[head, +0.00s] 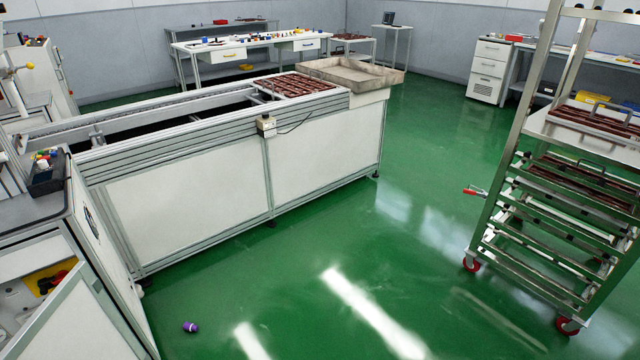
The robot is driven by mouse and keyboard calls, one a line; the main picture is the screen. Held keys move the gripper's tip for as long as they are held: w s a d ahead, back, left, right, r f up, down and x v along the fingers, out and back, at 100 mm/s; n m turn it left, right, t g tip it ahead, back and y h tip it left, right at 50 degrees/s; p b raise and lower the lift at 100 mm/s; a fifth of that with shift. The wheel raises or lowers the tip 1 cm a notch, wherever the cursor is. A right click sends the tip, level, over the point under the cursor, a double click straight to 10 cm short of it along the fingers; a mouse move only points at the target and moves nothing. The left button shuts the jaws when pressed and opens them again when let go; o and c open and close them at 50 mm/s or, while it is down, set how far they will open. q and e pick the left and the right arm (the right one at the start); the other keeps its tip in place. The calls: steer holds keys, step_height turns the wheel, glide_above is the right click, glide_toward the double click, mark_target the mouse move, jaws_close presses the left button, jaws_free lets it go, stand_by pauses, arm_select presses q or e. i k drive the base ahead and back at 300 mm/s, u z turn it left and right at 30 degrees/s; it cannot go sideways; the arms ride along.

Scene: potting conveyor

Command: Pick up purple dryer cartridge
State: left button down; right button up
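The purple dryer cartridge (190,327) lies on the green floor at the lower left of the head view. It is small and looks purple with a paler end. It appears to lie on its side, a little to the right of the foot of the white cabinet. Nothing covers it. Neither of my grippers shows in the head view.
The white conveyor (210,190) runs across the left and middle, with brown trays (292,86) and a grey bin (350,74) at its far end. A wheeled metal rack (545,215) stands at right. A white cabinet (100,255) edges the left. The floor between is clear.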

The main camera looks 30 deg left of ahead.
mark_target(187, 326)
steer(key=u, duration=0.2)
steer(key=i, duration=1.7)
steer(key=u, duration=1)
steer(key=i, duration=0.85)
steer(key=u, duration=1.65)
steer(key=i, duration=0.75)
steer(key=u, duration=0.55)
